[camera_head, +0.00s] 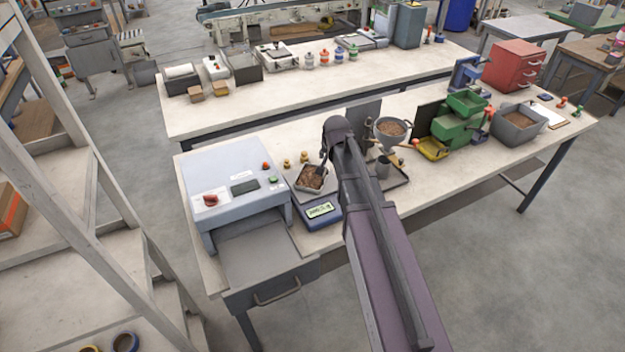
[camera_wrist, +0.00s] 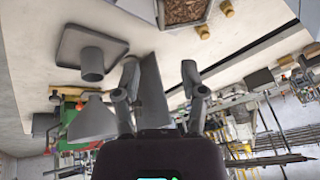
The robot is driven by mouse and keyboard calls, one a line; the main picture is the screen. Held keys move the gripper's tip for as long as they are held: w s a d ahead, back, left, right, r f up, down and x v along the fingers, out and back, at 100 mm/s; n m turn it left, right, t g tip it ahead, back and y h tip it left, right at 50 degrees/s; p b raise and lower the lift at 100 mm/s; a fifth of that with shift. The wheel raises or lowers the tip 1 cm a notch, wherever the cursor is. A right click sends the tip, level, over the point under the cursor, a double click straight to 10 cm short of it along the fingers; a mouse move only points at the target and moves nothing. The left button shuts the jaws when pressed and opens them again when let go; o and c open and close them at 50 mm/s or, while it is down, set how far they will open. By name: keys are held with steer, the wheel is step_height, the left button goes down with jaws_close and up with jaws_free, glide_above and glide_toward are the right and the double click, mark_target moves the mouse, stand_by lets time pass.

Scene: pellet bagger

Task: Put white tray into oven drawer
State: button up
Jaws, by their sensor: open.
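The white tray (camera_head: 311,190) holds brown pellets and sits on the scale (camera_head: 321,211), just right of the oven. It also shows at the top edge of the wrist view (camera_wrist: 185,25), partly cut off. The oven (camera_head: 232,178) is a pale grey box with a red knob and a green button. Its drawer (camera_head: 262,254) is pulled out at the front and looks empty. My gripper (camera_head: 323,160) is close to the far right side of the tray. In the wrist view my gripper (camera_wrist: 160,82) has its fingers spread with nothing between them. I cannot tell whether it touches the tray.
Small brass weights (camera_head: 287,164) stand behind the tray. A funnel on a stand (camera_head: 391,129) and a metal cup (camera_head: 382,167) on a dark tray stand to the right. Green bins (camera_head: 458,130) are farther right. A shelf rack (camera_head: 95,225) stands left of the bench.

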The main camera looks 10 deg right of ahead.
mark_target(325, 174)
steer(key=shift+f, duration=0.15)
steer(key=b+x, duration=0.7)
steer(key=x, duration=0.1)
steer(key=shift+f+b, duration=0.15)
steer(key=shift+b, duration=0.25)
steer(key=shift+w, duration=0.1)
stand_by(0.3)
steer(key=shift+b+x, duration=2.4)
steer(key=shift+x, duration=0.2)
jaws_close()
